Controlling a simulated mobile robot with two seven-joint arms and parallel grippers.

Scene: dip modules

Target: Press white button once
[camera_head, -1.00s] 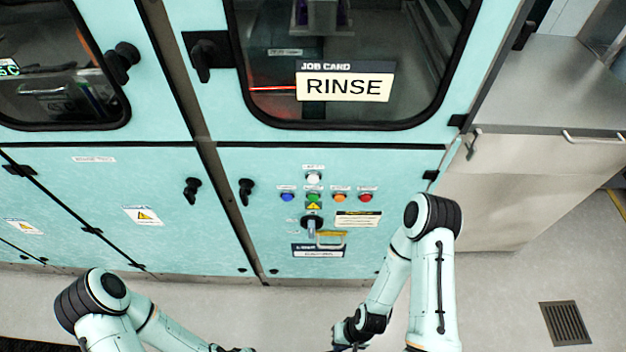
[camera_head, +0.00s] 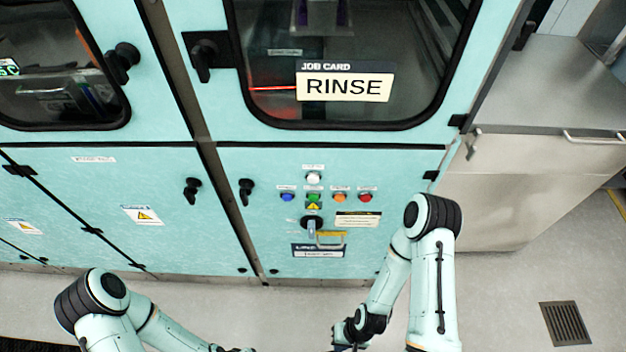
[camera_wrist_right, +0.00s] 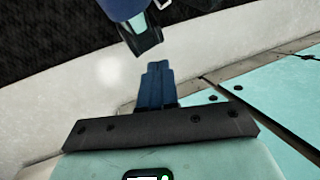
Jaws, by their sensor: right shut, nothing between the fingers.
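The white button (camera_head: 313,178) is on the pale teal cabinet's lower panel, alone above a row of coloured buttons. My right gripper shows only partly in the head view (camera_head: 346,346), at the bottom edge, well below and apart from the button. In the right wrist view, the right gripper's blue fingers (camera_wrist_right: 155,84) are together with nothing between them. My left arm ends at the bottom edge of the head view, where its gripper is mostly cut off. The button is not seen in the wrist view.
Blue (camera_head: 287,197), green (camera_head: 313,197), orange (camera_head: 339,198) and red (camera_head: 365,198) buttons sit just below the white one. A RINSE card (camera_head: 343,87) is on the window above.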

